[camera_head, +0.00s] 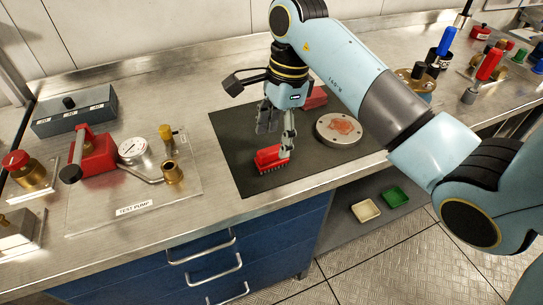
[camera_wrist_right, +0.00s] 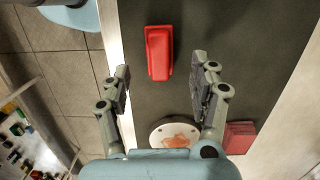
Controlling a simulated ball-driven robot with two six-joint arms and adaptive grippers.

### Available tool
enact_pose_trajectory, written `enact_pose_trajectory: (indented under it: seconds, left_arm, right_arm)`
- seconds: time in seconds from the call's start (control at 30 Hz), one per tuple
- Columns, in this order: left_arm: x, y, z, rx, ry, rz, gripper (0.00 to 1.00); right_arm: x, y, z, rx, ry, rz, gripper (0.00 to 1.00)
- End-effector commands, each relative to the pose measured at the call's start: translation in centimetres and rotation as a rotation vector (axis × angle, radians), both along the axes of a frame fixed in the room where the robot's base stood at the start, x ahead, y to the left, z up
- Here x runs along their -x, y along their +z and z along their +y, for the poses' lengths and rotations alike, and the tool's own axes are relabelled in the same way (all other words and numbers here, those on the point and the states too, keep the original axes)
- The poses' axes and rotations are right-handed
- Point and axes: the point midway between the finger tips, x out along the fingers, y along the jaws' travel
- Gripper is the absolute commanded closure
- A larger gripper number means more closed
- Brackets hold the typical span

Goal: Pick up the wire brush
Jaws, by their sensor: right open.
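The wire brush (camera_head: 269,158) has a red body with bristles along its lower edge. It lies on the dark mat (camera_head: 238,126) near the mat's front edge. In the right wrist view the red brush (camera_wrist_right: 159,52) lies just beyond the fingertips, roughly midway between their lines. My right gripper (camera_head: 277,138) is open and empty, close above the brush, with one finger overlapping it in the head view. The open fingers also show in the right wrist view (camera_wrist_right: 160,78). I cannot tell whether a finger touches the brush. My left gripper is not in view.
A round metal plate (camera_head: 339,129) with a reddish patch and a red block (camera_head: 314,98) are on the mat. Bare steel counter lies between pump and mat.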

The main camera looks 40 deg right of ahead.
Motion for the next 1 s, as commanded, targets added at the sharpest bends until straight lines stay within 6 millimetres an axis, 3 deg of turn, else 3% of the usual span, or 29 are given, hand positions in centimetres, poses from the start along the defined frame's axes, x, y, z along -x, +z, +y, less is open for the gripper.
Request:
enact_pose_trajectory:
  seconds: [0.13,0.3,0.57,1.0]
  left_arm:
    - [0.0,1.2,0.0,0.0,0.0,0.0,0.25]
    - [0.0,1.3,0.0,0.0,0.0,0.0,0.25]
    - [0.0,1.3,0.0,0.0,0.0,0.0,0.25]
    - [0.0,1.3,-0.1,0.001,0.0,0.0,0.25]
  right_arm:
    - [0.0,-2.1,0.8,-0.003,0.0,0.005,0.38]
    - [-0.1,-4.1,1.0,-0.002,-0.001,0.002,0.38]
    - [-0.1,-4.4,1.0,-0.001,0.0,0.001,0.4]
    - [-0.1,-4.4,1.0,-0.002,-0.001,0.0,0.97]
